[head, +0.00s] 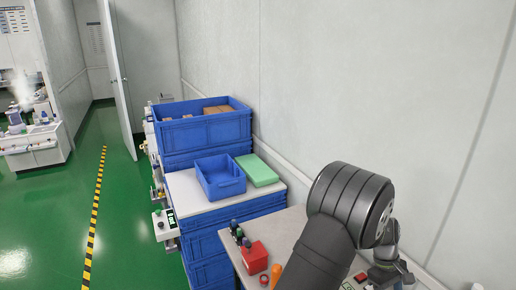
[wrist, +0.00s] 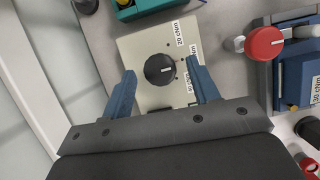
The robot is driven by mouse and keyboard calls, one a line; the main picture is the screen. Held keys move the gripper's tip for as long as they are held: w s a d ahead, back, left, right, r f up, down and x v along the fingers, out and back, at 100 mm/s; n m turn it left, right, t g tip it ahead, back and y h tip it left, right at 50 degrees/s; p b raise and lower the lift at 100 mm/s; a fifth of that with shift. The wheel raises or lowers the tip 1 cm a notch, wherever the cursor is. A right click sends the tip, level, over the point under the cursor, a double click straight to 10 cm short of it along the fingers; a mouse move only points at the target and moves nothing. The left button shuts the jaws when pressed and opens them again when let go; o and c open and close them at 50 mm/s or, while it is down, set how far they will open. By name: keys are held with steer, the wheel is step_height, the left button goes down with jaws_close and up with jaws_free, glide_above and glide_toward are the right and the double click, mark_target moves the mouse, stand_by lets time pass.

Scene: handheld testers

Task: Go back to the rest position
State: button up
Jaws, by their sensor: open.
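My gripper (wrist: 163,92) is open in the wrist view. Its two blue fingers stand apart, with nothing held between them. A beige box with a black knob (wrist: 160,69) shows between and beyond the fingers; I cannot tell whether the fingers touch it. White labels are stuck on the box. In the head view my dark arm reaches over the bench at the lower right, and the gripper itself is hidden there.
A blue device with a red knob (wrist: 264,43) stands right of the gripper. A teal object (wrist: 142,8) lies beyond the box. In the head view, a blue bin (head: 220,178) and a green box (head: 257,170) sit on the stacked crates, and a red block (head: 255,257) stands on the bench.

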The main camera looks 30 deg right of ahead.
steer(key=n+h, duration=0.1)
steer(key=n, duration=0.2)
steer(key=shift+a, duration=0.15)
steer(key=shift+r+n, duration=0.15)
steer(key=shift+n, duration=0.15)
steer(key=shift+w+r, duration=0.25)
steer(key=shift+r, duration=0.3)
steer(key=o, duration=1)
steer(key=w+r+m+t, duration=0.6)
steer(key=r+m, duration=0.7)
steer(key=m, duration=0.8)
step_height(320, 180, down, 10)
steer(key=d+g, duration=0.1)
steer(key=shift+w+d+h, duration=0.25)
steer(key=shift+w+h, duration=0.05)
steer(key=shift+w, duration=0.1)
